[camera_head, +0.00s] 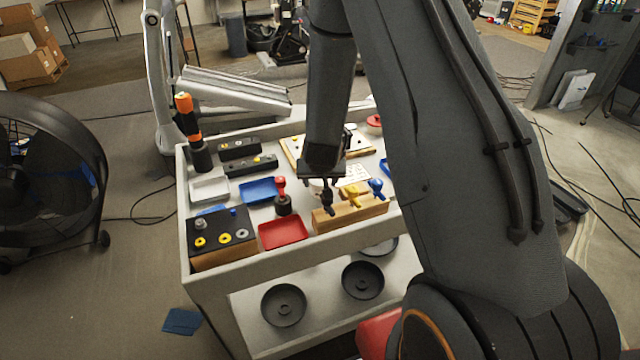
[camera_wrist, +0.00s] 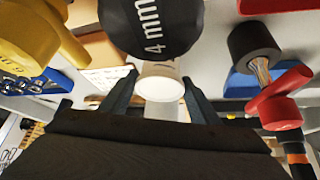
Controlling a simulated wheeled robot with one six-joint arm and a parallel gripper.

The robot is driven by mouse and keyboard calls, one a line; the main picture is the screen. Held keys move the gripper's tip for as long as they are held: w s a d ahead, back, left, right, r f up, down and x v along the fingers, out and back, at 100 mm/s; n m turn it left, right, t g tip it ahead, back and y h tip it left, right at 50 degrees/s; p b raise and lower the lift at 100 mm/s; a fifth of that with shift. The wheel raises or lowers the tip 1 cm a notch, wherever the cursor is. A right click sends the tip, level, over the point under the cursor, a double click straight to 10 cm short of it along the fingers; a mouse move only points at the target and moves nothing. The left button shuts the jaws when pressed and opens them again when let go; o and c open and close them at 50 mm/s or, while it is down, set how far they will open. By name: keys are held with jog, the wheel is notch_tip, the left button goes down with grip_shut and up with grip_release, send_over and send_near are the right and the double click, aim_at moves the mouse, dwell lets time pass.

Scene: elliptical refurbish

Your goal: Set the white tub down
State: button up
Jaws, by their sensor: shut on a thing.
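The white tub (camera_wrist: 160,85) is a small pale round container between my two dark fingers in the wrist view. My gripper (camera_wrist: 158,97) is shut on it. In the head view my gripper (camera_head: 322,180) is over the middle of the worktable, behind the wooden block, and a sliver of the white tub (camera_head: 316,184) shows under it. The rest of the tub is hidden by the gripper and a black driver. I cannot tell whether its base touches the table.
A wooden block (camera_head: 338,219) holds black (camera_head: 327,201), yellow (camera_head: 353,196) and blue (camera_head: 376,187) drivers close in front of my gripper. A red driver (camera_head: 281,185) stands in a dark holder to the left. Red (camera_head: 283,234), blue (camera_head: 259,190) and white (camera_head: 209,187) trays lie further left.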

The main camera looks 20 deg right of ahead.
jog(key=shift+f, duration=0.7)
jog(key=shift+f, duration=0.1)
jog(key=o, duration=1)
